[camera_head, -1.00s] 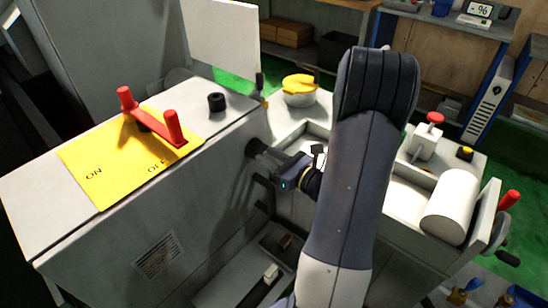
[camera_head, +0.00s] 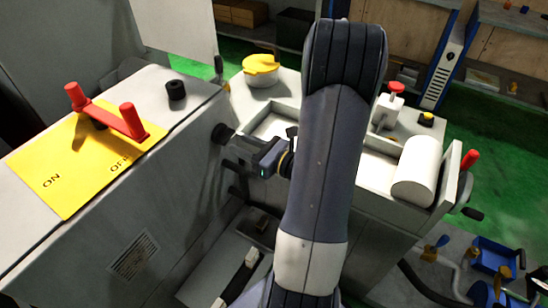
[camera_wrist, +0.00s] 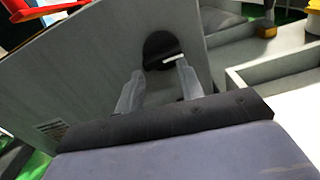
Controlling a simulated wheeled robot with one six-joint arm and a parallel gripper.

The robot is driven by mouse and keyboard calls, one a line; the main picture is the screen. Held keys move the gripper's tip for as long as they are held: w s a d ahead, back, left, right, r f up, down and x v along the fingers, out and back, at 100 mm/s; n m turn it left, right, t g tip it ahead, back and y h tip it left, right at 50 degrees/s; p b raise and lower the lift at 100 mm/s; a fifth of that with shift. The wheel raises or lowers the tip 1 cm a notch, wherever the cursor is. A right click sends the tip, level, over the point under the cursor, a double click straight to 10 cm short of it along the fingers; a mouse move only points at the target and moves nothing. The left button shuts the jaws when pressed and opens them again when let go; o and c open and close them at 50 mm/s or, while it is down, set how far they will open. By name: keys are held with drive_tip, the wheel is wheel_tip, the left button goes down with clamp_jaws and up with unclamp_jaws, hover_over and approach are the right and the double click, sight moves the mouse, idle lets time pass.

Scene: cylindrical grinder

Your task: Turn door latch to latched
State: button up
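A round black knob (camera_head: 222,133), which looks like the door latch, sits on the side face of the grey machine cabinet. In the wrist view the knob (camera_wrist: 158,45) is a dark disc with a light bar-shaped mark on its lower part. My gripper (camera_head: 238,149) points at the knob from the right. In the wrist view my gripper (camera_wrist: 159,69) has its two pale fingers apart, one toward each side of the knob's lower edge, with nothing seen between them. I cannot tell whether the fingertips touch the knob. My arm hides part of the machine bed.
A red lever (camera_head: 105,112) stands on a yellow ON/OFF plate (camera_head: 55,175) on the cabinet top, beside a small black knob (camera_head: 176,90).

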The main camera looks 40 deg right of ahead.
drive_tip(key=v, duration=0.9)
drive_tip(key=shift+s, duration=0.15)
idle(0.4)
drive_tip(key=shift+d+f, duration=0.1)
drive_tip(key=shift+d, duration=0.05)
idle(0.3)
drive_tip(key=v, duration=1)
drive_tip(key=shift+s, duration=0.4)
drive_tip(key=shift+d, duration=0.1)
